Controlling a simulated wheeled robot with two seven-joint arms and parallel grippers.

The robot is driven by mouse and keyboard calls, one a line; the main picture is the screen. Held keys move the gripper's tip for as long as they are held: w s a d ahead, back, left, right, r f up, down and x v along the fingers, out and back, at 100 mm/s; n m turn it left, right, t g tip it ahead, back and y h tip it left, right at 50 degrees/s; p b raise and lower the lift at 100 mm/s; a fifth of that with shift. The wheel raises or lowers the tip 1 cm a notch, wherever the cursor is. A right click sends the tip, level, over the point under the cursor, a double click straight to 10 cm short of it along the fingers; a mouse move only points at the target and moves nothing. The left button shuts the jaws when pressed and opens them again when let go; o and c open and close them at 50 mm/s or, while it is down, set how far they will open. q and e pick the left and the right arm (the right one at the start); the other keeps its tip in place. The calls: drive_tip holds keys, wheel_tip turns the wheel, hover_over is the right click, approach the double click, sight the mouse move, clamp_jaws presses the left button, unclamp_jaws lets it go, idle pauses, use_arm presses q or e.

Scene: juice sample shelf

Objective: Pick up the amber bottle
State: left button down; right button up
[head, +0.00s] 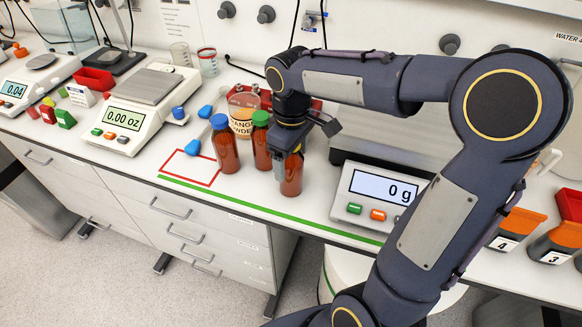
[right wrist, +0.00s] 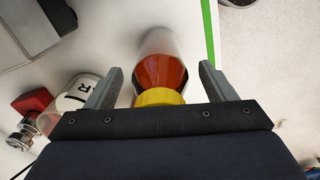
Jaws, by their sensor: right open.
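Three amber bottles stand on the white bench. One has a blue cap (head: 219,121), one beside it has a green cap (head: 261,119). The third amber bottle (head: 291,178) is partly hidden by my right gripper (head: 288,148), which points down over its top. In the right wrist view this bottle (right wrist: 163,65) has a yellow cap (right wrist: 160,97) and lies between the two fingers of my right gripper (right wrist: 160,84). The fingers are open, with a visible gap on each side of the bottle. My left gripper is not in view.
A scale reading 0 g (head: 378,192) is close to the right of the gripper. A red outlined square (head: 190,168) and green line (head: 330,230) mark the bench. Another scale (head: 140,110) stands left.

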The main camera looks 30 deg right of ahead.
drive_tip(key=shift+r, duration=0.1)
drive_tip(key=c, duration=1.3)
